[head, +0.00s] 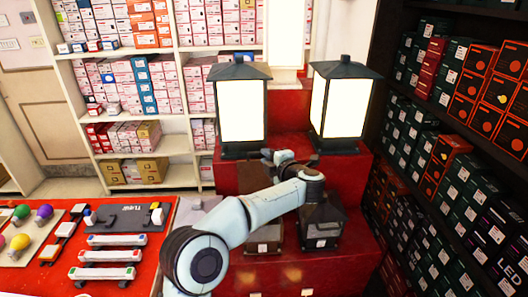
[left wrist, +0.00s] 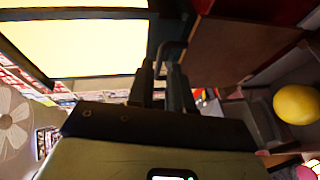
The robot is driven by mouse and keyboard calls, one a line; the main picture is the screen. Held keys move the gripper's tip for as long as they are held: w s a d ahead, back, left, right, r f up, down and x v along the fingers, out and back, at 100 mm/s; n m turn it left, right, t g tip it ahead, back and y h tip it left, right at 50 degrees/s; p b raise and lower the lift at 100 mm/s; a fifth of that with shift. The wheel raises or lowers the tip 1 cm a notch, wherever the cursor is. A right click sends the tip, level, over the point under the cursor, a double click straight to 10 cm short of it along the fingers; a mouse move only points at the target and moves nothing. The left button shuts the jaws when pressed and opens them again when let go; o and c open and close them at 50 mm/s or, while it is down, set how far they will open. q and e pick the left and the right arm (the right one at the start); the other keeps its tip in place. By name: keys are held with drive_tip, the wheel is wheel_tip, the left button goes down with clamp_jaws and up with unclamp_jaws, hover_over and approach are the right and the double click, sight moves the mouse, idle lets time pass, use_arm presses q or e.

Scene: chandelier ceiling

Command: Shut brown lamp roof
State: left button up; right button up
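Two tall lit lanterns with dark roofs, a left one (head: 241,108) and a right one (head: 341,103), stand on a red step. Below them are a small brownish lamp (head: 262,240), partly covered by my left arm, and a small dark lamp (head: 322,228). Its roof looks down; the brownish lamp's roof is mostly hidden. My left gripper (head: 270,156) is by the left lantern's base. In the left wrist view its fingers (left wrist: 161,75) are apart. A thin bent dark bar (left wrist: 172,48) shows at the tips; I cannot tell if they touch it. My right gripper is out of view.
Shelves of boxes stand behind (head: 115,90) and on the right (head: 450,120). A red table (head: 60,275) at left carries coloured bulbs and tube lights. A glowing lantern pane (left wrist: 75,45) is close to my left gripper in the wrist view.

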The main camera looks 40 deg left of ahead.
use_arm(q)
drive_tip(key=shift+x, duration=1.6)
drive_tip(key=shift+c, duration=0.4)
clamp_jaws()
drive_tip(key=shift+d, duration=0.1)
